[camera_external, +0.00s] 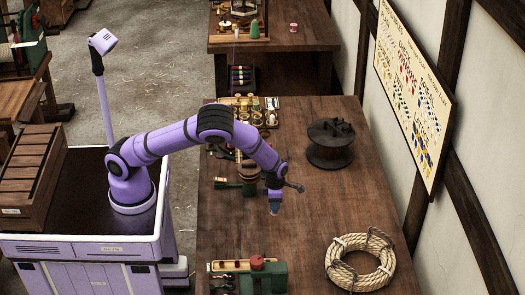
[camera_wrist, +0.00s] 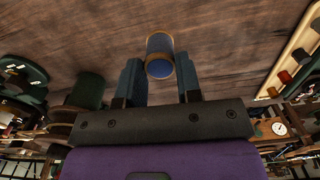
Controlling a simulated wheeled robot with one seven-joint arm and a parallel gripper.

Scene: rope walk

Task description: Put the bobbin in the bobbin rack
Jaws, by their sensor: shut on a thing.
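My gripper (camera_external: 275,205) points down above the wooden bench, to the left of its middle. In the wrist view, my gripper (camera_wrist: 160,75) is shut on the bobbin (camera_wrist: 158,48), a small blue cylinder with tan rims. The bobbin sits between the fingertips, one end facing the camera. In the external view it cannot be told apart from the blue fingertips.
A dark spool (camera_external: 330,145) stands behind and right of my gripper. A rope coil (camera_external: 360,263) lies at the front right. A green machine (camera_external: 265,278) is at the front left. A tray of small items (camera_external: 262,118) is behind. The bench middle (camera_external: 315,205) is clear.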

